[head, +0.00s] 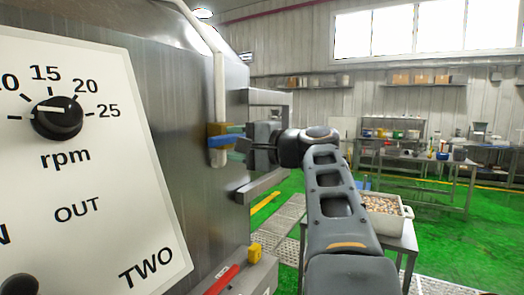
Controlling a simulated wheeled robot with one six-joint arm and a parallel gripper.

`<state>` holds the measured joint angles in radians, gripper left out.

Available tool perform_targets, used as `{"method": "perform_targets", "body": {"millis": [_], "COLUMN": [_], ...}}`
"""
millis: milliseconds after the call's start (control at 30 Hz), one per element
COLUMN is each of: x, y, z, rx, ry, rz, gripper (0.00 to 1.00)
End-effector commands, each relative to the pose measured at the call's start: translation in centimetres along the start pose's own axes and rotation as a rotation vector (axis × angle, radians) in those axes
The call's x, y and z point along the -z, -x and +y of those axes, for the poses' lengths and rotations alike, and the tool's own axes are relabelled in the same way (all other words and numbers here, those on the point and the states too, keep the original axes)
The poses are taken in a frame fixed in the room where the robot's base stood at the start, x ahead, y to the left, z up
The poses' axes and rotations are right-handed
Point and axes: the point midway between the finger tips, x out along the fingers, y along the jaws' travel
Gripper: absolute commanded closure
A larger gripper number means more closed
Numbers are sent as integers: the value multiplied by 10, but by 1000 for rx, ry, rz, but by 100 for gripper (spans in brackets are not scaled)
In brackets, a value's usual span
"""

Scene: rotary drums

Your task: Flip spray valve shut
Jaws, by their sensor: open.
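The spray valve has a brass-coloured body (215,129) on a white vertical pipe (219,80) at the side of the steel housing. A blue lever (224,140) sticks out from it to the right, roughly level. My gripper (244,147) is open, just right of the valve, with its tips close to the lever's end. I cannot tell whether they touch the lever. The gripper's body hides what lies behind it.
Grey metal bars (262,187) jut out below and above my gripper. A dial panel (85,190) marked TWO fills the left. A red handle (222,280) and a yellow part (254,252) are below. A white bin (385,220) stands on a table at right.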

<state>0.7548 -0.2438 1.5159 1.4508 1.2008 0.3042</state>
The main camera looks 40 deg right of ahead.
Motion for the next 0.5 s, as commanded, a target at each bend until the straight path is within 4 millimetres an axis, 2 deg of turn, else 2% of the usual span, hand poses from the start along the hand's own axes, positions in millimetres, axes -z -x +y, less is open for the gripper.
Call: {"method": "perform_targets", "body": {"millis": [33,200,500], "x": [2,1,1], "y": [12,42,70], "z": [2,1,0], "rx": [1,0,0], "ry": [0,-1,-1], "rz": [7,5,1], "gripper": [51,51,51]}}
